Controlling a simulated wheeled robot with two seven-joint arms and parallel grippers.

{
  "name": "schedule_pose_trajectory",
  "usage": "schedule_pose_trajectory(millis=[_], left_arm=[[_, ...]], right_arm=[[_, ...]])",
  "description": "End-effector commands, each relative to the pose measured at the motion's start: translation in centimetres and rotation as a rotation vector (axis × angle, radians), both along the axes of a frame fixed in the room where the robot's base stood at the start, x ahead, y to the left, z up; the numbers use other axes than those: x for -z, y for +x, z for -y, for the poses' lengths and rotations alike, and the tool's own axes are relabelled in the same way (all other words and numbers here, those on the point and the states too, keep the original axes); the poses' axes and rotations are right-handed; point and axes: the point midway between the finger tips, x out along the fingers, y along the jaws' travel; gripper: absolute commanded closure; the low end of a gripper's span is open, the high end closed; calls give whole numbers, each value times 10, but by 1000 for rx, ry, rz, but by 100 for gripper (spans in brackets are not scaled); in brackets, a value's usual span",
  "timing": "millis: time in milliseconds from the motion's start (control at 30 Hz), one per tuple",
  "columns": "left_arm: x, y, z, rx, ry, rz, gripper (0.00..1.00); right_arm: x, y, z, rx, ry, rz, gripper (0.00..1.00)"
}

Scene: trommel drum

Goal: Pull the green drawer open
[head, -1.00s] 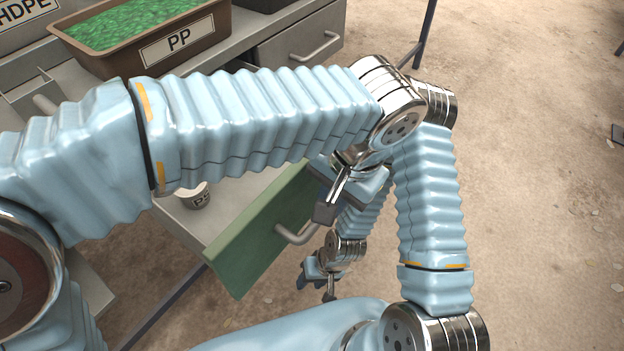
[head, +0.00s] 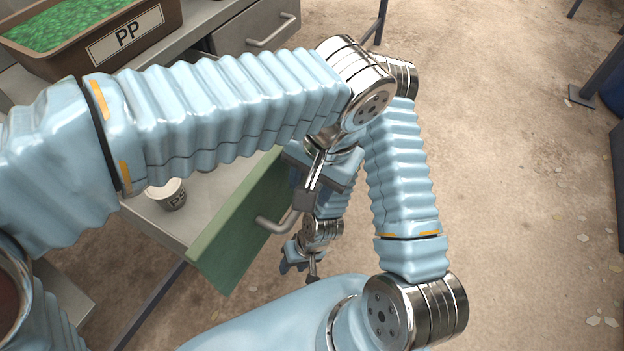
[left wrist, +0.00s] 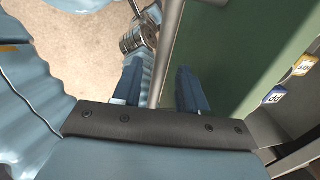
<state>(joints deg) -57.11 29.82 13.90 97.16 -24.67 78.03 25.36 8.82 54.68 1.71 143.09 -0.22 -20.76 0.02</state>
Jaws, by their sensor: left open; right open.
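The green drawer front (head: 232,232) stands out from the grey cabinet in the head view, with part of the drawer's inside showing. Its grey bar handle (head: 272,224) sticks out from the front. My left gripper (head: 302,203) is at the handle, partly covering its far end. In the left wrist view, my left gripper (left wrist: 157,85) is open, and the handle bar (left wrist: 167,55) runs between its two fingers. The green front (left wrist: 225,50) is to the right of the fingers. My right gripper (head: 299,268) is open and empty, low beyond the handle.
A white cup (head: 168,194) with a label stands inside the drawer. A brown PP bin (head: 85,60) of green flakes sits on the cabinet top. A closed grey drawer (head: 245,32) is behind my left arm. Bare floor (head: 510,180) lies to the right.

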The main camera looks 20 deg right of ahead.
Motion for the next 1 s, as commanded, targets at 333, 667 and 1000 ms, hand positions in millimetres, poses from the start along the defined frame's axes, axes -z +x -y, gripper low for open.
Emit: schedule_pose_trajectory(millis=[333, 667, 1000], left_arm=[[-34, -6, 5, 2, -3, 1, 58], [-111, -18, 13, 1, -3, 1, 58], [-136, -22, 16, 1, 0, 0, 58]], right_arm=[[-5, 0, 0, -1, 0, 0, 57], [-17, 0, -1, -2, 2, 0, 57], [-21, 0, -1, -4, 2, 0, 57]])
